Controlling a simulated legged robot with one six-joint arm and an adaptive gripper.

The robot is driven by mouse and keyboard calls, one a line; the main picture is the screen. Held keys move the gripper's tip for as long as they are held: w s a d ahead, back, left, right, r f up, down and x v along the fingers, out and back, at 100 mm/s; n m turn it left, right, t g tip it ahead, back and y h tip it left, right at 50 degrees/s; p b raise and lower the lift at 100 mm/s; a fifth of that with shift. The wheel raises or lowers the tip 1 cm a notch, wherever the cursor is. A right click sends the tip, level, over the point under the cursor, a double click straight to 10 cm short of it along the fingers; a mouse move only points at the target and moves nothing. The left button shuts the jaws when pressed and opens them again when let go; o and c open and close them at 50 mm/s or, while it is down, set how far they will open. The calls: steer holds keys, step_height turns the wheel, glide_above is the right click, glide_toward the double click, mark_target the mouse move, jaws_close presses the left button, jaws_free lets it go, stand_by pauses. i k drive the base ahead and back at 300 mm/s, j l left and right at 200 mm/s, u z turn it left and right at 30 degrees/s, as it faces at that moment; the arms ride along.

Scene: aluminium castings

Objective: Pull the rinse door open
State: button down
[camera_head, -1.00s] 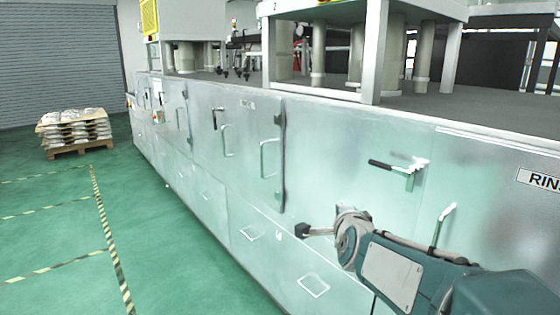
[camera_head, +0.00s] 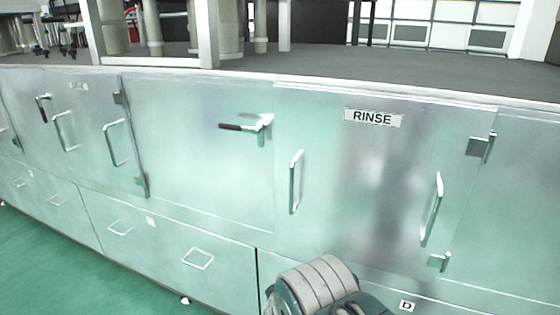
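The rinse door (camera_head: 365,180) is a square metal panel right of the middle, lying flush with the cabinet front, and looks closed. It bears a RINSE label (camera_head: 373,118) at its top. It has an upright left bar handle (camera_head: 294,182) and a slanted right bar handle (camera_head: 432,210). Hinges (camera_head: 481,146) show on its right edge. A lever latch with a black grip (camera_head: 245,127) lies horizontally at its upper left. My arm's grey ribbed joint shows at the bottom, below the door. My gripper itself is not in view.
Another cabinet door (camera_head: 85,130) with handles is at the left. Drawers with pull handles (camera_head: 198,259) run below. A small D label (camera_head: 407,306) sits under the rinse door. Green floor (camera_head: 60,265) is free at lower left. A dark worktop (camera_head: 290,72) lies above.

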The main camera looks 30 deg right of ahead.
mark_target(383, 182)
steer(key=z, duration=1.35)
